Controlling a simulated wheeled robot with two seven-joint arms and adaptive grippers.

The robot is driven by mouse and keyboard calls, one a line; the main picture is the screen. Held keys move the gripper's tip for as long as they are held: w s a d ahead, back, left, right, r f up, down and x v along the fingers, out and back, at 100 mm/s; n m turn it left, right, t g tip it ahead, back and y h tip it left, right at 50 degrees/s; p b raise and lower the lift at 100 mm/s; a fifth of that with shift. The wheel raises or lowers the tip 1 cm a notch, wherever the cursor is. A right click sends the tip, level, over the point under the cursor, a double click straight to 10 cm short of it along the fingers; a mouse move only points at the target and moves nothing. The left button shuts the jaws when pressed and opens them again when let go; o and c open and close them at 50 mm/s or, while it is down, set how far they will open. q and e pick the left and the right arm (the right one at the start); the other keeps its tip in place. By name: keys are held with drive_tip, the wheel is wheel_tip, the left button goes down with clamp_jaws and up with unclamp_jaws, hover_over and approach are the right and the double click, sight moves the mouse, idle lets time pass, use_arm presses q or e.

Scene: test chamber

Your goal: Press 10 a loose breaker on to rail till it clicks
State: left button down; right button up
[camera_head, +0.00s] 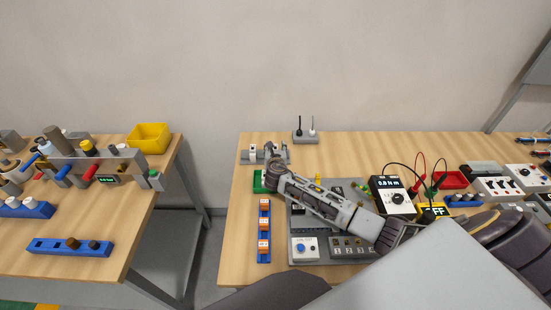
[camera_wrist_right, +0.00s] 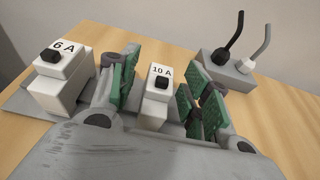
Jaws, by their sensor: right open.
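The 10 A breaker (camera_wrist_right: 158,97) is a white block with a black toggle, upright in the right wrist view. My right gripper (camera_wrist_right: 163,88) is open, with a green-padded finger on each side of it; I see gaps and no clear contact. The 6 A breaker (camera_wrist_right: 62,78) stands to the left, outside the fingers. Both stand at a grey rail-like base (camera_wrist_right: 20,101), mostly hidden by my gripper; I cannot tell whether the 10 A breaker is seated. In the head view my right gripper (camera_head: 275,158) is at the table's back left corner, by a white breaker (camera_head: 252,152).
A grey holder (camera_wrist_right: 228,68) with a black and a white upright probe stands behind, to the right. A blue strip (camera_head: 264,254) with orange pieces, a grey panel (camera_head: 299,223) and a meter (camera_head: 398,197) with leads share the table. A gap separates the left table.

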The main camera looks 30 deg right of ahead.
drive_tip(key=shift+v, duration=5.7)
drive_tip(key=shift+d+r, duration=0.1)
